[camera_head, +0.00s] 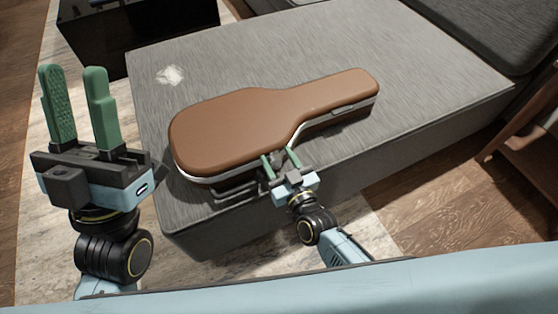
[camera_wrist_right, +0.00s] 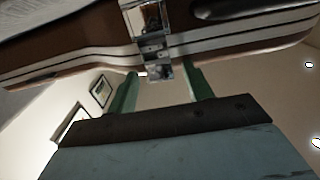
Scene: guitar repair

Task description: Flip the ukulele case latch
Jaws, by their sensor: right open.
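The brown ukulele case (camera_head: 265,115) lies closed and flat on the grey padded surface, its neck toward the right. Its side and pale trim also show in the right wrist view (camera_wrist_right: 75,58). A metal latch (camera_wrist_right: 152,42) is on the case's side in that view. My right gripper (camera_head: 278,157) is at the near side of the case, by its waist, and is open. In the wrist view its green fingers (camera_wrist_right: 162,78) stand on either side of the latch's end; I cannot tell whether they touch it. My left gripper (camera_head: 76,68) is open and empty, raised left of the case.
The case handle (camera_head: 236,190) sticks out on the near side, left of my right gripper. The grey padded surface (camera_head: 420,85) is clear around the case, apart from a whitish patch (camera_head: 170,75). A brown wooden piece of furniture (camera_head: 525,125) stands at the right.

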